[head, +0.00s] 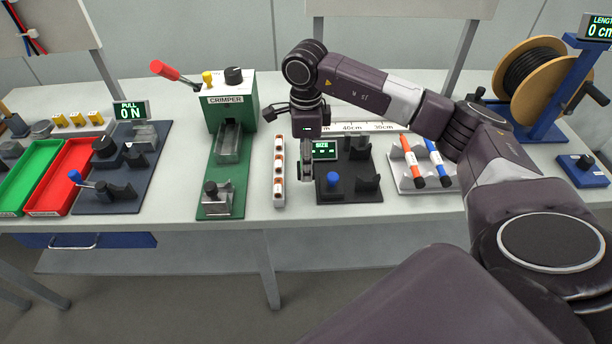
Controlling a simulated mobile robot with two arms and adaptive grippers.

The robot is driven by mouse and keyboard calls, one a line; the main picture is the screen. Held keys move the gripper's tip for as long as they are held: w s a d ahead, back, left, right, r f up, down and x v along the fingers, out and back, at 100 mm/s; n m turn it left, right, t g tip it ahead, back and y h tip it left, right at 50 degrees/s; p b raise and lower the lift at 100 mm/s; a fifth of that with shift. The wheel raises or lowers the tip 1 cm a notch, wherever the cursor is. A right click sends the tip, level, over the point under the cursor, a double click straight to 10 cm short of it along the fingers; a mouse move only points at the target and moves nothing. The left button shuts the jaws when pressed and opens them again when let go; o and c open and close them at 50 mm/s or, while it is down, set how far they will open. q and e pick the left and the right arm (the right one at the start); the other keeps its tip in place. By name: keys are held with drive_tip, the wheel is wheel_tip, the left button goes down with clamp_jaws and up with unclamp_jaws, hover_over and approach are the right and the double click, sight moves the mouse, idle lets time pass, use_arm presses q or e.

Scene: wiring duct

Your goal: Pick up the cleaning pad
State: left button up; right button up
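I cannot pick out a cleaning pad with certainty in the head view. My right arm reaches in from the right, and its gripper (306,172) points down over the bench at the left edge of a black fixture (350,185) with a blue knob. The fingers are small and partly merge with the fixture behind them, so I cannot tell whether they are open or hold anything. A white strip with orange-brown marks (279,171) lies just left of the gripper. My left gripper is not in view.
A green crimper (228,115) with a red lever stands left of the gripper. Red (58,190) and green (30,175) trays and a pull tester (118,170) are further left. Orange and blue pens (412,162) lie on a rack to the right. A cable spool (535,75) stands far right.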

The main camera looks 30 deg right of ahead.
wheel_tip(320, 180, up, 14)
drive_tip(key=b, duration=0.1)
